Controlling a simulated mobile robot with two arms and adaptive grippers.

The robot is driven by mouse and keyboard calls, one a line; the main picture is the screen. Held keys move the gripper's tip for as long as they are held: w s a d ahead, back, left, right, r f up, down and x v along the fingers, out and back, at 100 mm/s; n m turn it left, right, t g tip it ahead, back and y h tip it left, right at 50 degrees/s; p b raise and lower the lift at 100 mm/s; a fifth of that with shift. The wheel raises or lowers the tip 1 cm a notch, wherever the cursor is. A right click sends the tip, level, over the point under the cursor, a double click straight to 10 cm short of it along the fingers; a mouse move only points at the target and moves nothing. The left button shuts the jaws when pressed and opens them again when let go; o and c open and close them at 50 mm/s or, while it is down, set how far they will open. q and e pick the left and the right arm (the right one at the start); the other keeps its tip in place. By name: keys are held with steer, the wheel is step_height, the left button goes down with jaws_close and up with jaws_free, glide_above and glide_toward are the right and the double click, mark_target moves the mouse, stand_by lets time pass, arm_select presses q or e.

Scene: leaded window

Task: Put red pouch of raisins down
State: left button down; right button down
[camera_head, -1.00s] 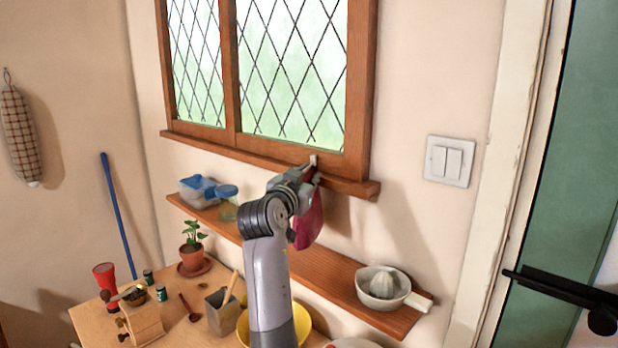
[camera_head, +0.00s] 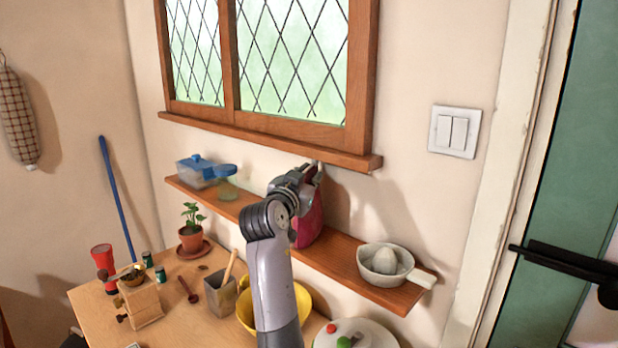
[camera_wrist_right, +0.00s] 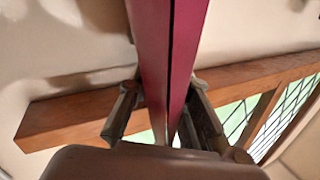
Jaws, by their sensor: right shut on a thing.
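The red pouch of raisins (camera_head: 309,224) hangs upright from my right gripper (camera_head: 314,172), just below the window sill. Its lower end is at the wooden shelf (camera_head: 343,262) in the head view; I cannot tell whether it touches. My arm hides its left part. In the right wrist view the pouch (camera_wrist_right: 150,45) shows as two dark red faces between the fingers of my right gripper (camera_wrist_right: 163,112), which are shut on it. My left gripper is out of view.
The wooden window sill (camera_head: 270,139) juts out above. Below, the table (camera_head: 178,325) holds a potted plant (camera_head: 191,232) and a yellow bowl (camera_head: 303,301).

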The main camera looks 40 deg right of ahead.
steer(key=shift+f+b, duration=0.3)
steer(key=c, duration=1.5)
jaws_free()
steer(key=shift+c, duration=0.2)
steer(key=shift+o, duration=0.7)
steer(key=shift+f, duration=0.1)
steer(key=shift+a, duration=0.15)
steer(key=v, duration=0.7)
steer(key=shift+s+a, duration=0.1)
